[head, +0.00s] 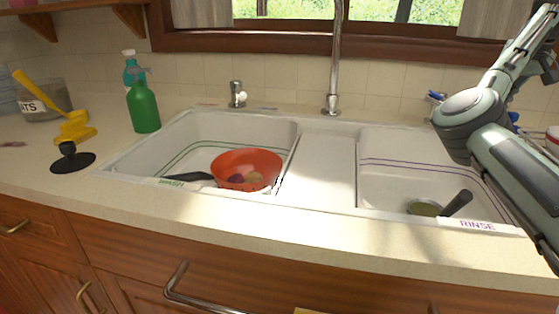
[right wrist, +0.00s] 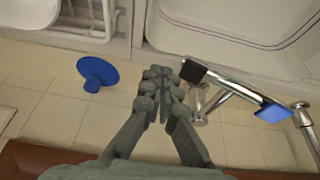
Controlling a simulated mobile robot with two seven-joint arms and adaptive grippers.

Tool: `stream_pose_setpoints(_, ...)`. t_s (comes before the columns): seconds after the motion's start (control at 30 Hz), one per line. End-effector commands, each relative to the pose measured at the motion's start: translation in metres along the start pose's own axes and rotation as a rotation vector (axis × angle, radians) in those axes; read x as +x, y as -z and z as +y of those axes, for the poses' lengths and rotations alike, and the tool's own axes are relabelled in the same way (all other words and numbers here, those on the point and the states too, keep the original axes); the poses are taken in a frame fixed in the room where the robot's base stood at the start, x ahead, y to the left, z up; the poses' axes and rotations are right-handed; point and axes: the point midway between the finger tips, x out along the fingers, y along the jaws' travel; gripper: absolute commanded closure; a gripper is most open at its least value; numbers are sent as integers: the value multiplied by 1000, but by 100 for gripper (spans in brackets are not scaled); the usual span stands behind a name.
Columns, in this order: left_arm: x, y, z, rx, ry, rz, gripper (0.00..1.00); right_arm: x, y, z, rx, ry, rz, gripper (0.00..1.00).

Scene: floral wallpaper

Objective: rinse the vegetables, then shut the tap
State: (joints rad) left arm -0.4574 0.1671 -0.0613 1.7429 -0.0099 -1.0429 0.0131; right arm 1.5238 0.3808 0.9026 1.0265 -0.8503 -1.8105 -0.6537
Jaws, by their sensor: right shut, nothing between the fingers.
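A red bowl-shaped vessel (head: 247,163) sits in the left sink basin (head: 215,125) with small vegetables (head: 250,179), one purple and one tan, inside. A dark handle lies at its left. The right basin (head: 375,180), labelled RINSE, holds a greenish round item (head: 424,208) with a black handle; I cannot tell what it is. The chrome tap (head: 335,60) rises behind the divider; its outlet is out of frame. A chrome lever with a blue end (right wrist: 272,112) is right of my right gripper (right wrist: 156,75) in the right wrist view. That gripper is shut, empty and apart from the lever.
A black stopper-like item (head: 72,160) and yellow items (head: 72,128) lie on the left counter. A blue disc (right wrist: 97,72) shows left of my fingers. My right arm covers the right counter.

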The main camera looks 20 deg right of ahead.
Motion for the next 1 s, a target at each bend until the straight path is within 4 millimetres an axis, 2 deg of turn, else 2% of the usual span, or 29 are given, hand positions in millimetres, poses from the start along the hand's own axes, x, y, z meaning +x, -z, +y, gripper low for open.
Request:
stream_pose_setpoints(0.27, 0, 0, 0, 0, 0, 0, 60, -3, 2, 0, -1, 0, 1, 100)
stream_pose_setpoints(0.8, 0, 0, 0, 0, 0, 0, 60, -52, 22, 0, -1, 2, 2, 100)
stream_pose_setpoints(1.0, 0, 0, 0, 0, 0, 0, 60, -64, 27, 0, -2, 1, 2, 100)
